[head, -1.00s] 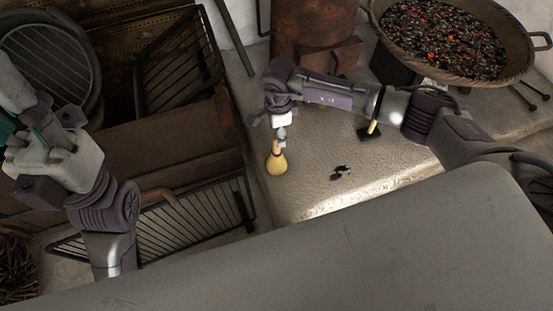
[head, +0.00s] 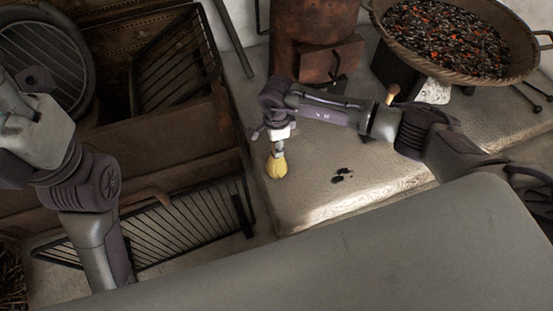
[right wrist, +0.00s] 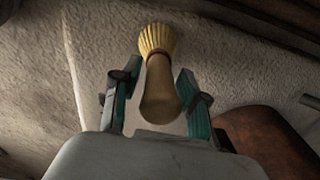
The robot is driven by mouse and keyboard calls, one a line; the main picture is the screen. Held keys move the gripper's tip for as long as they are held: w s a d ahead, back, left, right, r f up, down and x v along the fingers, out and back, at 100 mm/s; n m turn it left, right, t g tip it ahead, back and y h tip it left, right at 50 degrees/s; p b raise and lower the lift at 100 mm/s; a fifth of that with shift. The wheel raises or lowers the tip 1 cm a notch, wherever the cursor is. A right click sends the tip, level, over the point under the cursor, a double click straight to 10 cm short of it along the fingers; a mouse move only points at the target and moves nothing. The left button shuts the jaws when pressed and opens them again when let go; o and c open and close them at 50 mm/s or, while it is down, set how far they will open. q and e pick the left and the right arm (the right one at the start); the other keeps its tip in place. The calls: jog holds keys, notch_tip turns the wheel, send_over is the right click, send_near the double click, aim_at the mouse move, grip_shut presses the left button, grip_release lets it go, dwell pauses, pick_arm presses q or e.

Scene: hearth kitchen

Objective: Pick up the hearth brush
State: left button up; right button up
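The hearth brush has yellow bristles (head: 277,166) and stands on the pale stone slab (head: 310,185), bristles down, near its left edge. In the right wrist view its tan handle (right wrist: 160,92) rises toward the camera. My right gripper (right wrist: 158,72) is open, with one finger on each side of the handle and visible gaps beside it. In the head view the right gripper (head: 279,142) covers most of the handle. My left gripper (head: 30,130) is at the left edge of the head view, away from the brush; its fingers cannot be made out.
A wide basket of dark coals (head: 450,40) stands at the upper right. A rusty metal stove (head: 310,40) is behind the brush. Black bits (head: 342,174) lie on the slab. A wooden handle tip (head: 392,92) shows behind my right arm. A black grate (head: 190,225) is left.

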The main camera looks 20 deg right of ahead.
grip_shut()
